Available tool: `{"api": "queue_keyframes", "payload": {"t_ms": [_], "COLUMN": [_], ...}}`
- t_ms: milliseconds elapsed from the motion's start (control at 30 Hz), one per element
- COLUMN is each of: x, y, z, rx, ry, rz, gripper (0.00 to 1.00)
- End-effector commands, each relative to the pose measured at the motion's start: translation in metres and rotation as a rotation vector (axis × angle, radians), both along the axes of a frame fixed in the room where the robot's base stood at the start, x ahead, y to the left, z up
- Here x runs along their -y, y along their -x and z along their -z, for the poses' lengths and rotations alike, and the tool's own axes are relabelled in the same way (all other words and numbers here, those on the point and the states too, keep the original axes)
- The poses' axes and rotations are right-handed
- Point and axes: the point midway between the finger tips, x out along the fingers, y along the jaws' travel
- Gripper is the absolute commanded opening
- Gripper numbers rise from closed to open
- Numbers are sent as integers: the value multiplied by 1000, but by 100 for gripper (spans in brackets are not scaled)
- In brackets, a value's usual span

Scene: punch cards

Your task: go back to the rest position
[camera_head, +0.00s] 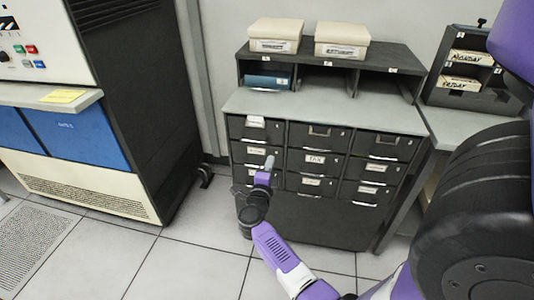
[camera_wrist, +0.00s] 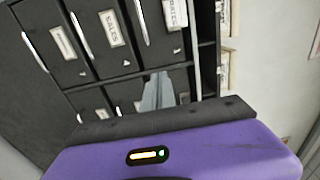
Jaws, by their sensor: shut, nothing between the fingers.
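My gripper (camera_head: 269,163) is in front of the left column of the dark drawer cabinet (camera_head: 300,215) in the head view. Its fingers are together and nothing shows between them. My purple and grey arm reaches up to it from the lower right. In the wrist view the grey fingertips (camera_wrist: 157,92) point at the drawer fronts, with labelled drawers (camera_wrist: 112,28) around them. I cannot tell whether the fingertips touch the cabinet.
Two cream boxes (camera_head: 276,30) (camera_head: 342,33) stand on the cabinet's top shelf, and a blue binder (camera_head: 267,81) lies in a cubby. A rack with day cards (camera_head: 465,56) is at right. A large machine (camera_head: 130,90) stands at left. Tiled floor (camera_head: 185,260) is clear between.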

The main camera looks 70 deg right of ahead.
Motion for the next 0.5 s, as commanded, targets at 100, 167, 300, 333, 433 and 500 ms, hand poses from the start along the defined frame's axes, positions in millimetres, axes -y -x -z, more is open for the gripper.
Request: {"api": "queue_keyframes", "payload": {"t_ms": [100,167,300,333,433,500], "x": [-4,-4,-4,-4,-4,-6], "y": [1,1,0,-1,-11,-20], "z": [0,0,0,0,-11,-29], "rx": [0,0,-2,-4,-31,-50], "ry": [0,0,-1,-1,35,83], "rz": [0,1,-1,-7,-43,-74], "gripper": [0,0,0,0,0,0]}}
